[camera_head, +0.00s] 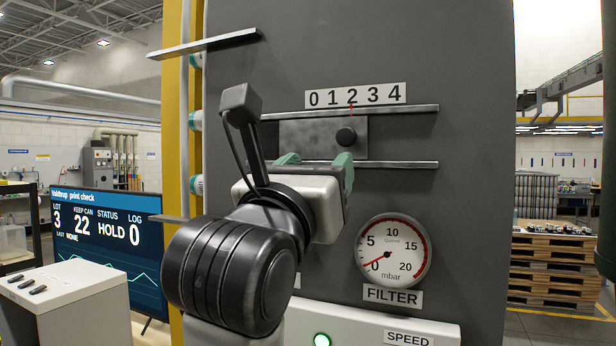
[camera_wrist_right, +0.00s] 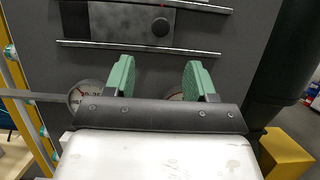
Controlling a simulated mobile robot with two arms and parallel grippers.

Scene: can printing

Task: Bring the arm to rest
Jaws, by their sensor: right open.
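My right gripper (camera_head: 318,166) is in front of the dark machine panel, just below the slider plate. Its two green fingers are apart with nothing between them. In the right wrist view the open fingers (camera_wrist_right: 162,76) point at the panel, below the lower rail. The slider plate (camera_head: 299,138) has a round black knob (camera_head: 346,137) and sits between two rails, with a small red mark near the 2 of the 0–4 scale (camera_head: 356,95). The knob also shows in the right wrist view (camera_wrist_right: 160,27), clear of the fingers. My left gripper is not in view.
A round gauge (camera_head: 393,255) marked FILTER is right of my wrist, its needle near 0. A lit green button (camera_head: 321,340) is below. A screen (camera_head: 106,245) reads HOLD, and a grey cabinet (camera_head: 70,287) stands at lower left. A metal shelf bar (camera_head: 205,44) juts out at upper left.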

